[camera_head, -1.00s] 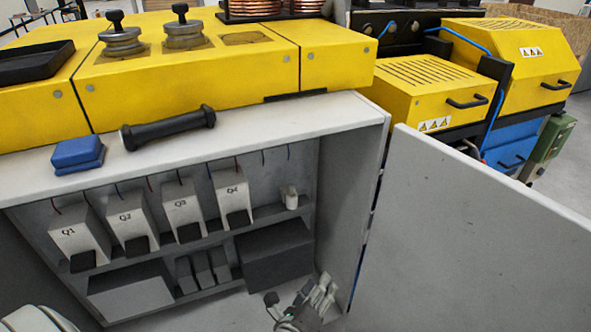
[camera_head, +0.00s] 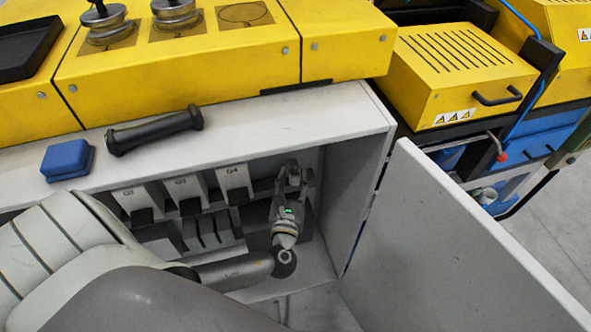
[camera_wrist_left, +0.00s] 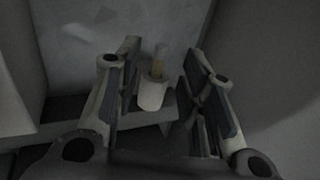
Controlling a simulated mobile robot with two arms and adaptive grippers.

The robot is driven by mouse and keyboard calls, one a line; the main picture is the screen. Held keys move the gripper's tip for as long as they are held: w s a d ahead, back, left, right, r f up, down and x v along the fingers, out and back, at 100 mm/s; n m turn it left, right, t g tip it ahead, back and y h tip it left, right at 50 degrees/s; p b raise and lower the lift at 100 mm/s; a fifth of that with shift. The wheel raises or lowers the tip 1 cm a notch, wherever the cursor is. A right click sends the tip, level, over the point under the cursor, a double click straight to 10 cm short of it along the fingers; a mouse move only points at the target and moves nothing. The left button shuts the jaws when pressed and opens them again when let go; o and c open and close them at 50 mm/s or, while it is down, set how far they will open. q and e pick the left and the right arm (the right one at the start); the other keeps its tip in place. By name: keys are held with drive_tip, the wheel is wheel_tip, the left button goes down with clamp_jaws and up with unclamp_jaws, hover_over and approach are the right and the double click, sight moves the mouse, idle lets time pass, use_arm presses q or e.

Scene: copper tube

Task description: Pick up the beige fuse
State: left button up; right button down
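The beige fuse (camera_wrist_left: 158,65) shows in the left wrist view as a small upright beige piece rising from a whitish, rounded base (camera_wrist_left: 152,94) on the cabinet shelf. My left gripper (camera_wrist_left: 163,72) is open, with one finger on each side of the fuse and a visible gap to each. In the head view my left gripper (camera_head: 291,178) reaches into the right part of the open cabinet, right of the Q4 unit (camera_head: 234,178). There the fuse cannot be made out behind the gripper. My right gripper is not in view.
The grey cabinet (camera_head: 349,150) has a right side wall and an open door (camera_head: 450,240). Its top carries a blue box (camera_head: 67,160) and a black cylindrical tool (camera_head: 153,132). The labelled units stand left of my gripper. A yellow machine (camera_head: 210,60) stands behind.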

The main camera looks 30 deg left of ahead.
sight(294, 168)
use_arm(q)
drive_tip(key=x, duration=0.4)
drive_tip(key=shift+w+a+r+p, duration=0.15)
drive_tip(key=shift+r+p, duration=0.1)
drive_tip(key=shift+p, duration=0.15)
drive_tip(key=shift+w+a+f, duration=0.1)
drive_tip(key=shift+w+a, duration=0.05)
drive_tip(key=shift+w, duration=0.2)
drive_tip(key=shift+s, duration=0.1)
drive_tip(key=shift+c, duration=0.3)
clamp_jaws()
